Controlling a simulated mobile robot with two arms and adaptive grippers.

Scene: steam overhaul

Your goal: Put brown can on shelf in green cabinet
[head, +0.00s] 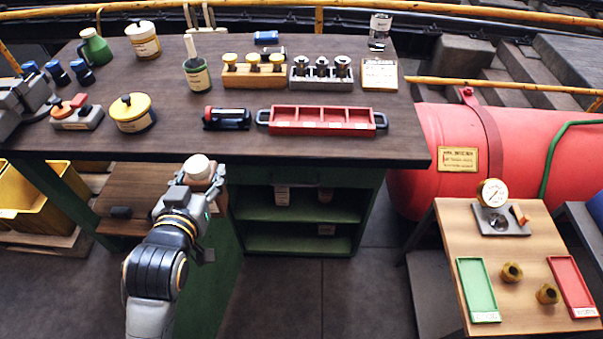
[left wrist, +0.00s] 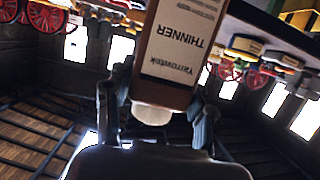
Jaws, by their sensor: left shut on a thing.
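The brown can (left wrist: 177,62) has a white label reading "THINNER" and a white cap. My left gripper (left wrist: 158,113) is shut on it, with a finger on each side near the cap end. In the head view the white cap (head: 197,166) shows above my left gripper (head: 200,185), while the can's body is mostly hidden. The green cabinet (head: 359,239) stands under the workbench, with its shelves (head: 300,213) open to view. The gripper and can are in front and to the left of that opening. My right gripper is not in view.
A green panel (head: 228,262), apparently the open cabinet door, stands beside my left arm. A few small containers (head: 282,194) sit on the shelves, with bare room between them. The workbench top (head: 330,150) overhangs the cabinet. A side table (head: 450,230) stands at right.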

